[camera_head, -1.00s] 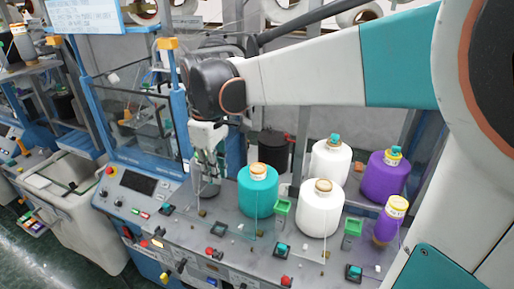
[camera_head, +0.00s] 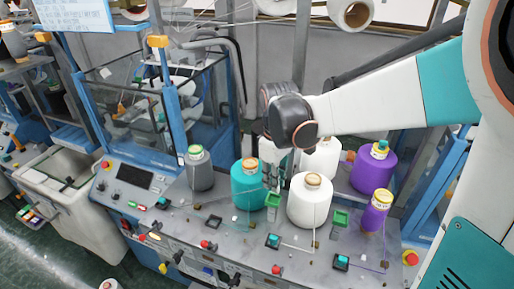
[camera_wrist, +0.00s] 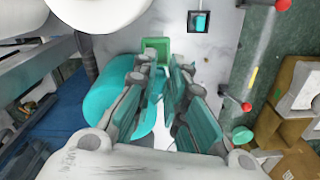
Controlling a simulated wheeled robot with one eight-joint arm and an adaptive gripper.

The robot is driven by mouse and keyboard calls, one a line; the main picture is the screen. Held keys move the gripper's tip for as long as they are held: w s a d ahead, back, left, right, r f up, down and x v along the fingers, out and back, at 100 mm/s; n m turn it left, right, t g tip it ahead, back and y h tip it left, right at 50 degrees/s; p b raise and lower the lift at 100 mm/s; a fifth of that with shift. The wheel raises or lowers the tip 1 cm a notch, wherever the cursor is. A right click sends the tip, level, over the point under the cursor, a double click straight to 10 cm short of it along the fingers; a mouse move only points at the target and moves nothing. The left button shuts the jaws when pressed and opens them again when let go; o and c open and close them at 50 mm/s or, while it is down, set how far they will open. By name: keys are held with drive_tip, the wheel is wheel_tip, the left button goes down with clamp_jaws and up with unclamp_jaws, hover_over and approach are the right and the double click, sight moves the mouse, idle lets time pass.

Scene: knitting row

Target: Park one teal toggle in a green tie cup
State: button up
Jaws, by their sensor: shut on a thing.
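My gripper (camera_head: 273,182) points down between the teal yarn cone (camera_head: 249,190) and the front white cone (camera_head: 311,205), over the left green tie cup (camera_head: 272,201). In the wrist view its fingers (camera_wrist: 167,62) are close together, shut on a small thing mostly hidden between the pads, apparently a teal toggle. The green cup (camera_wrist: 157,49) shows just past the fingertips; whether the held thing touches it I cannot tell. A second green cup (camera_head: 341,219) stands to the right. Other teal toggles (camera_head: 273,240) (camera_head: 341,262) sit in dark square holders; one holder (camera_head: 213,223) shows empty.
A grey cone (camera_head: 199,172) stands to the left, and purple cones (camera_head: 373,170) (camera_head: 375,213) to the right. The teal cone is very close to my fingers in the wrist view (camera_wrist: 128,105). Red-knobbed levers (camera_head: 207,245) line the front edge.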

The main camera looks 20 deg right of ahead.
drive_tip(key=shift+s+d+f, duration=0.25)
drive_tip(key=shift+d, duration=0.3)
drive_tip(key=shift+w+f, duration=0.1)
drive_tip(key=shift+f, duration=0.05)
drive_tip(key=shift+f, duration=0.1)
drive_tip(key=shift+f+b, duration=0.8)
drive_tip(key=shift+f, duration=0.15)
drive_tip(key=shift+f+b, duration=0.9)
drive_tip(key=shift+f, duration=0.2)
drive_tip(key=o, duration=0.7)
drive_tip(key=shift+o, duration=0.2)
